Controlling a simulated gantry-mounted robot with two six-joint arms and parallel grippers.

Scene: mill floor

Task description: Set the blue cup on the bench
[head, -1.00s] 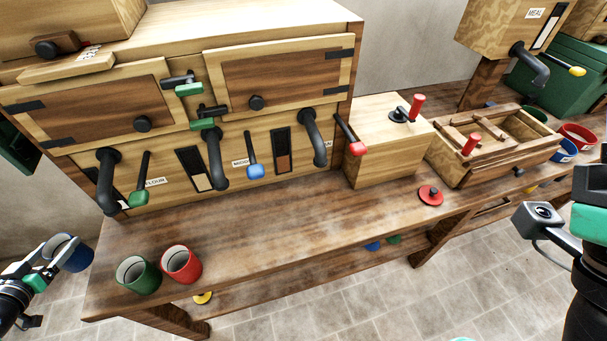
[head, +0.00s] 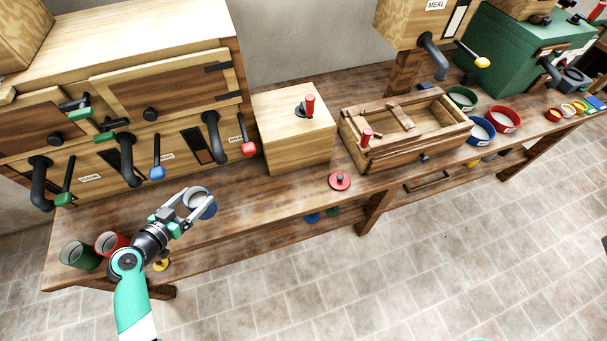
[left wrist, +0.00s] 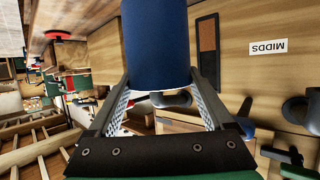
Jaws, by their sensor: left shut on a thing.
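The blue cup (head: 201,204) is between the fingers of my left gripper (head: 191,208) in the head view, over the front part of the wooden bench (head: 255,205). In the left wrist view the cup (left wrist: 157,45) fills the top middle, with a finger of the gripper (left wrist: 162,85) on each side. My left gripper is shut on it. Whether the cup's base touches the bench cannot be told. The green cup (head: 78,256) and red cup (head: 108,243) stand at the bench's left end, the red one partly behind my arm. My right gripper is not in view.
A wooden cabinet with spouts and levers (head: 130,110) stands behind the cup. A box with a red-handled crank (head: 292,130), a red knobbed disc (head: 340,181) and a divided wooden tray (head: 370,155) are to the right. Bench top between cup and disc is clear.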

